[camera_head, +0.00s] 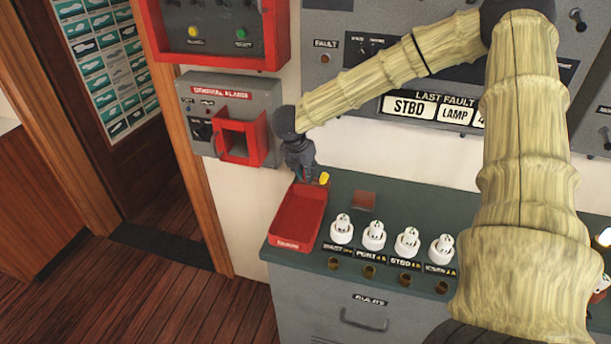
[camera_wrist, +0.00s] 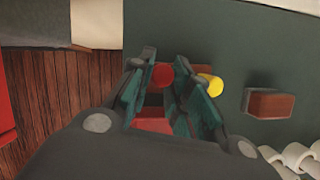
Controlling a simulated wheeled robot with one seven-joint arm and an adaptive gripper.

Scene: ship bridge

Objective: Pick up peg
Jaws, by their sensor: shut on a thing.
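My gripper (camera_head: 305,175) is low over the far end of the red tray (camera_head: 297,243) on the green console top. In the head view the yellow peg (camera_head: 323,178) is beside the fingertips. The red peg is mostly hidden there. I cannot tell whether either peg touches the tray.
White fittings (camera_head: 341,229) stand in a row on the console (camera_head: 340,190), right of the tray, behind labels and brass holes. A flat reddish block (camera_head: 365,199) lies behind them. The alarm box (camera_head: 232,120) is on the wall close left of my gripper. Wood floor is open at left.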

